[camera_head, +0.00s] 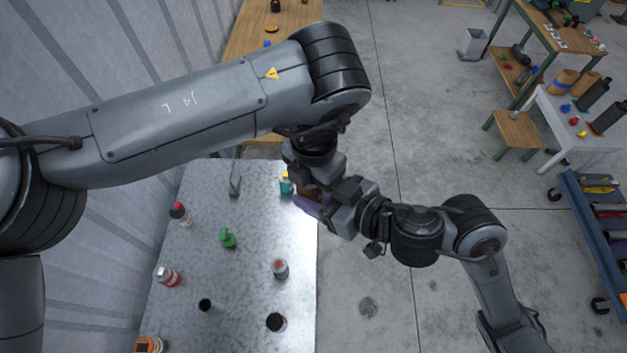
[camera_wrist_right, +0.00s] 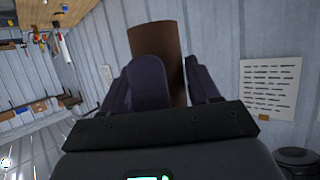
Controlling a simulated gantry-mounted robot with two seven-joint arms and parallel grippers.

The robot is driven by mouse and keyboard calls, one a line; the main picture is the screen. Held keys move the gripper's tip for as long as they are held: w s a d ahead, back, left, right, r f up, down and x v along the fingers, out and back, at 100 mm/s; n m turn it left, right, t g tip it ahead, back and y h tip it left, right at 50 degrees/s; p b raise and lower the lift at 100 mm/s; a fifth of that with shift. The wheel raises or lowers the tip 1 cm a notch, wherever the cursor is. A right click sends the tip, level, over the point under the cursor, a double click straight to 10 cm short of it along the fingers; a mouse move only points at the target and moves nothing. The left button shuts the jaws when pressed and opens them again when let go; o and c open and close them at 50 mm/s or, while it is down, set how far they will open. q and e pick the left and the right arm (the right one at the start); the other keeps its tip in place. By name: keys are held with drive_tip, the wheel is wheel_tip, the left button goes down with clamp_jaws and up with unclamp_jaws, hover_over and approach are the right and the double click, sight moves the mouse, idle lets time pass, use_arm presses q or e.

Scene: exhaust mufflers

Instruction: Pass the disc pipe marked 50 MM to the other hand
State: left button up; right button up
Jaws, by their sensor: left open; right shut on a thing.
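The disc pipe is a brown cylinder (camera_wrist_right: 158,40) in the right wrist view. The dark purple fingers of my right gripper (camera_wrist_right: 176,78) are shut on it, and it sticks up beyond them. No 50 MM marking is readable. In the head view a small brown part of the pipe (camera_head: 311,191) shows at my right gripper (camera_head: 318,203), beside the right edge of the table. My left gripper (camera_head: 308,170) is open, close above the pipe in the head view. Its fingers are mostly hidden by its own wrist, and I cannot tell whether it touches the pipe.
The grey table (camera_head: 240,285) holds a green bottle (camera_head: 228,238), a red-capped bottle (camera_head: 180,213), a red-and-white can (camera_head: 167,276), a grey can (camera_head: 280,268), a teal container (camera_head: 286,185) and dark cups. Open floor lies to its right.

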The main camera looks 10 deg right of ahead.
use_arm(q)
drive_tip(key=shift+f, duration=0.1)
drive_tip(key=shift+c, duration=0.2)
drive_tip(key=c, duration=0.7)
use_arm(e)
drive_tip(key=shift+r, duration=0.1)
use_arm(q)
drive_tip(key=shift+c, duration=0.4)
use_arm(e)
drive_tip(key=o, duration=1.2)
